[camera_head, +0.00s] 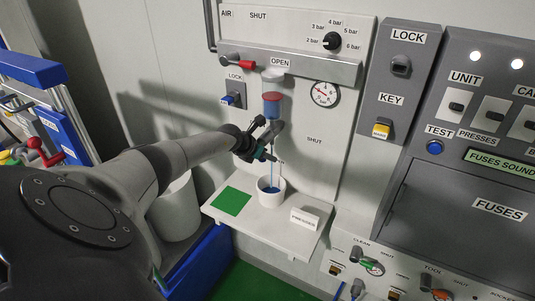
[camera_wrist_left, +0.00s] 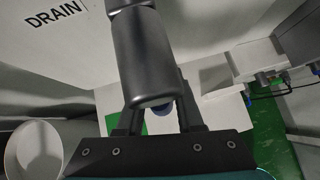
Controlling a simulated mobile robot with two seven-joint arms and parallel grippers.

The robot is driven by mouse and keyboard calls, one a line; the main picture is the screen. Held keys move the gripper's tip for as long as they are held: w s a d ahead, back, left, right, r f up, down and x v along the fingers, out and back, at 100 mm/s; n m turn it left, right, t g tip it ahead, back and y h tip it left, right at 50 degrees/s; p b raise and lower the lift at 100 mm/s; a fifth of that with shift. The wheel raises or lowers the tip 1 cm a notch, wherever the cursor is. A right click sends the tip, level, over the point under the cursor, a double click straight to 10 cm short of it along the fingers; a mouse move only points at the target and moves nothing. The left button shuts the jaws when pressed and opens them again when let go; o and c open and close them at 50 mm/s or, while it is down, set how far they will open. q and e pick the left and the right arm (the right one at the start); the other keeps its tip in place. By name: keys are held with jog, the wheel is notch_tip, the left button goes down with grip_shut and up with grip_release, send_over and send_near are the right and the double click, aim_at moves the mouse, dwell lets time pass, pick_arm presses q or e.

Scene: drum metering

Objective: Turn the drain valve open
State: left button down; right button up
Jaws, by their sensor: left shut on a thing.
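The drain valve sits under a clear bowl (camera_head: 272,105) with red and blue contents on the white wall panel. My left gripper (camera_head: 267,137) is at the valve, just below the bowl, and hides much of it in the head view. In the left wrist view, a dark rounded valve handle (camera_wrist_left: 146,55) lies between the fingers of my left gripper (camera_wrist_left: 158,100), which is shut on it. A thin blue line runs down from the valve to a white cup (camera_head: 264,196) with blue in it. My right gripper is not in view.
The cup stands on a white shelf (camera_head: 262,225) beside a green square (camera_head: 233,201) and a small label card (camera_head: 304,220). A pressure gauge (camera_head: 325,94) is to the right of the bowl. A red-handled lever (camera_head: 240,63) is above left. A white bin (camera_head: 176,212) stands below left.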

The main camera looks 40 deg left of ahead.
pick_arm(q)
jog(key=c, duration=0.5)
grip_release()
jog(key=shift+c, duration=0.2)
jog(key=p+v, duration=0.7)
jog(key=v, duration=0.8)
jog(key=shift+a+r, duration=0.1)
